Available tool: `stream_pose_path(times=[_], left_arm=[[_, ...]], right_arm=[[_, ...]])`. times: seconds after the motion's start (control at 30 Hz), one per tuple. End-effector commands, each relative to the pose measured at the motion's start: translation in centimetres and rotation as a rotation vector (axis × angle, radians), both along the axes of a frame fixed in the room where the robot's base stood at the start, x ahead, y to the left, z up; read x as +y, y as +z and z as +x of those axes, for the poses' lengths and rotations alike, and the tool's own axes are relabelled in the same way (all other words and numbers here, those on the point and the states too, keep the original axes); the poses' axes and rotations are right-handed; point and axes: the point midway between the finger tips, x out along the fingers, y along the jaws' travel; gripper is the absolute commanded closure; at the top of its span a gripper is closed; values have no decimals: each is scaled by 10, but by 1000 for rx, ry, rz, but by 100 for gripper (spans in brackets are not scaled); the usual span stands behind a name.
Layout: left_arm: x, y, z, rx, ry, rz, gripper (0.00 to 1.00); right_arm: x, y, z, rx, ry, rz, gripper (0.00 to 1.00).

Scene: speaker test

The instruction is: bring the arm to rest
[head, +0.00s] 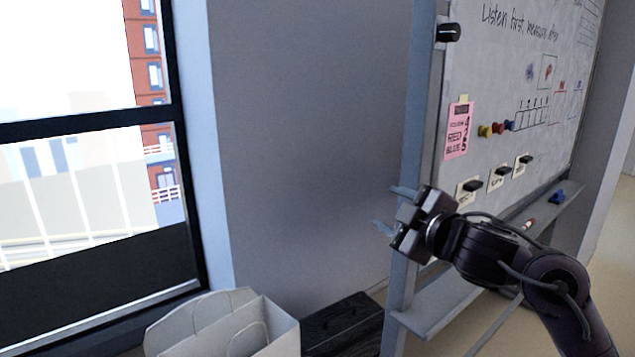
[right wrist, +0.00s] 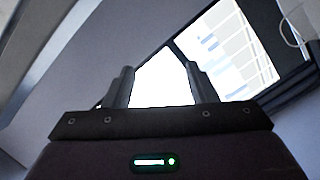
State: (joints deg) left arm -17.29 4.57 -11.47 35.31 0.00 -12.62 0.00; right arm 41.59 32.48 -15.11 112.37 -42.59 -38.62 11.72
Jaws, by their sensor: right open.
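My right gripper (head: 391,208) is in the head view, right of the middle, with its arm coming in from the lower right. It is open, its two fingers apart and pointing left, with nothing between them. It appears in front of the left edge of the whiteboard's frame; whether it touches the frame I cannot tell. In the right wrist view the open fingers (right wrist: 158,85) point toward the bright window (right wrist: 163,75), with nothing held. My left gripper is not in view.
The whiteboard (head: 535,85) carries writing, a pink note (head: 458,130), coloured magnets and a tray (head: 430,306) along its bottom. A window (head: 70,70) is at left. A white open box (head: 277,330) and a dark case (head: 345,325) stand at the bottom. Bare grey wall (head: 300,150) lies between.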

Motion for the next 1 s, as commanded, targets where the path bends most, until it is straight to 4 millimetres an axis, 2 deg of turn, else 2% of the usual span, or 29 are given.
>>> stream_pose_path(times=[0.03,0.17,0.27,0.4,0.5,0.7,1.0], left_arm=[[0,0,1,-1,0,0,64],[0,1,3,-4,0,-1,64],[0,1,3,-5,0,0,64],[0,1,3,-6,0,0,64],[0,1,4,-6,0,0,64],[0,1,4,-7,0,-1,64],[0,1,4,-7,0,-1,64]], right_arm=[[4,-34,-7,59,-34,41,48],[2,-105,-29,207,-152,131,48],[-6,-159,-55,344,-257,196,48],[-21,-231,-108,564,-418,279,48],[-32,-272,-149,719,-528,322,48],[-47,-321,-218,948,-684,373,48],[-60,-358,-301,1207,-852,415,48]])
